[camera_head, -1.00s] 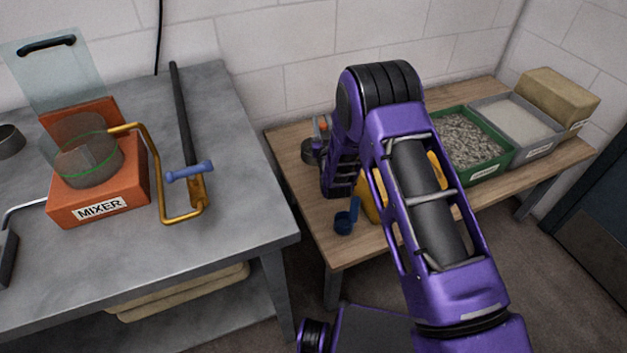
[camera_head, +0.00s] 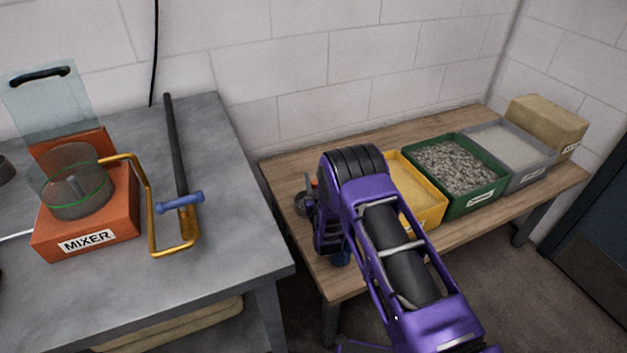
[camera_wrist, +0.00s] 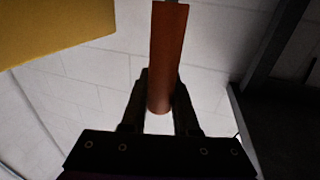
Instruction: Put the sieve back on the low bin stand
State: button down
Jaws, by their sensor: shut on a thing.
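My gripper is shut on a reddish-brown round handle, which I take to be the sieve's handle (camera_wrist: 168,55); the dark fingertips (camera_wrist: 160,105) close on its lower end in the wrist view. In the head view my arm hides most of the gripper. A small grey rounded part, probably the sieve (camera_head: 302,204), shows just left of my wrist, over the left end of the low bin stand (camera_head: 290,165). I cannot tell whether it touches the wooden top. The sieve's mesh is not clearly visible.
Yellow (camera_head: 428,208), green (camera_head: 478,200) and grey (camera_head: 535,172) bins line the stand. The grey workbench (camera_head: 235,240) with the orange mixer (camera_head: 115,225) stands left, across a narrow gap. The stand's back left is bare.

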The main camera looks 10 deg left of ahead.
jog(key=c, duration=0.7)
grip_release()
jog(key=shift+f, duration=0.15)
jog(key=shift+o, duration=0.2)
jog(key=p+v, duration=0.1)
jog(key=v, duration=1.1)
